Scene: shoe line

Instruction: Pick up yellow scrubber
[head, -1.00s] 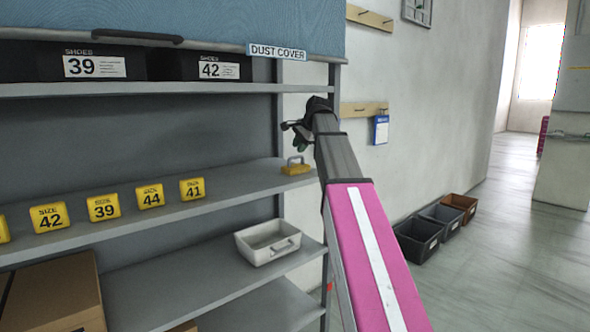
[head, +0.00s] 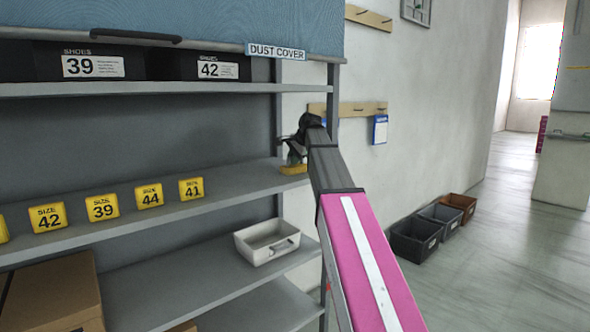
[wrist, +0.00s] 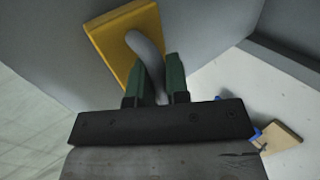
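The yellow scrubber (head: 294,170) is a yellow block with a grey handle. It sits at the right end of the middle shelf, partly hidden by my gripper in the head view. In the wrist view, the yellow block (wrist: 115,45) lies just ahead of the fingers. Its curved grey handle (wrist: 148,55) reaches in between the two green fingers. My gripper (wrist: 158,68) is open around the handle, with the fingers apart; I cannot tell whether either touches it. In the head view my gripper (head: 291,150) is right over the scrubber.
Yellow size blocks (head: 103,207) stand along the middle shelf (head: 225,197) to the left. A white bin (head: 267,242) is on the shelf below. The rack's upright post (head: 333,105) is close to my arm. A wooden peg rail (head: 358,108) is on the wall behind.

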